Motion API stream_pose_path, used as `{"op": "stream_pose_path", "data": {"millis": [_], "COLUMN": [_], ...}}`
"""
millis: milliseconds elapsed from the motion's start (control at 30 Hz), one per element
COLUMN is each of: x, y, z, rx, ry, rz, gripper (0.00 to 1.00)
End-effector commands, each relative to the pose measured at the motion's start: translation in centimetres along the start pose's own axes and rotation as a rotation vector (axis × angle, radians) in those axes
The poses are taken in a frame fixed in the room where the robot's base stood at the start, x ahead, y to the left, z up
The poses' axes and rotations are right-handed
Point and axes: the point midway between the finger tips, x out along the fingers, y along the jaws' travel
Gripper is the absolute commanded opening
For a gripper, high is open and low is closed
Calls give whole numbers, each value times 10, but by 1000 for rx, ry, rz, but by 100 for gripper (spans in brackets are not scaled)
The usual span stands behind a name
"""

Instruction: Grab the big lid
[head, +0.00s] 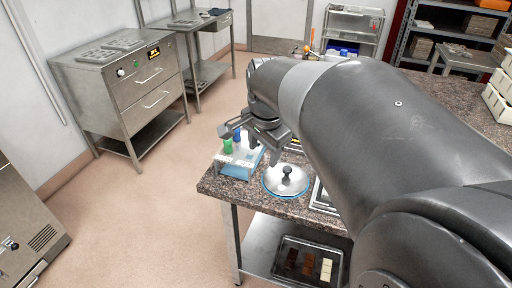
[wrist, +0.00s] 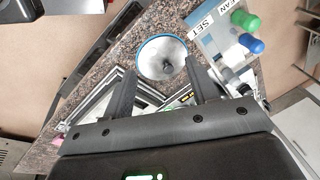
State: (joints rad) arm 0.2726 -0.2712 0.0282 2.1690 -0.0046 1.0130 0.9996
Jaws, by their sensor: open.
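The big lid (head: 286,180) is a round silver dome with a black knob and a blue rim. It lies on the speckled stone counter (head: 222,191) near its front corner. In the wrist view the lid (wrist: 154,47) shows beyond my fingertips, its knob roughly between them in the picture. My gripper (head: 248,138) is open and empty, and hangs above the counter, left of and behind the lid in the head view. Both fingers of my gripper (wrist: 160,70) show in the wrist view, apart from each other. Whether anything lies under the lid is hidden.
A white and blue rack (head: 237,169) with green- and blue-capped bottles stands beside the lid; its label in the wrist view partly reads "SET". Framed trays lie on the lid's other side, partly hidden by my arm. A chocolate tray (head: 306,262) sits on the shelf below.

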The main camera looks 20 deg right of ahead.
Motion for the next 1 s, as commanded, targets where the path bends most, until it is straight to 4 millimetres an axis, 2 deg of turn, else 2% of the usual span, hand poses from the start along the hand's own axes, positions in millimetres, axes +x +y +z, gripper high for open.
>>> {"op": "stream_pose_path", "data": {"millis": [33, 300, 500, 667, 900, 1000], "x": [9, 54, 79, 91, 127, 136], "y": [-5, -18, -17, -15, -7, -6], "z": [-16, -92, -126, -134, -129, -128], "rx": [117, 739, 1030, 1109, 1112, 1110], "ry": [-11, -29, -21, -17, -17, -16], "rz": [30, 163, 228, 246, 248, 245], "gripper": [53, 53, 53, 53, 53, 53]}}
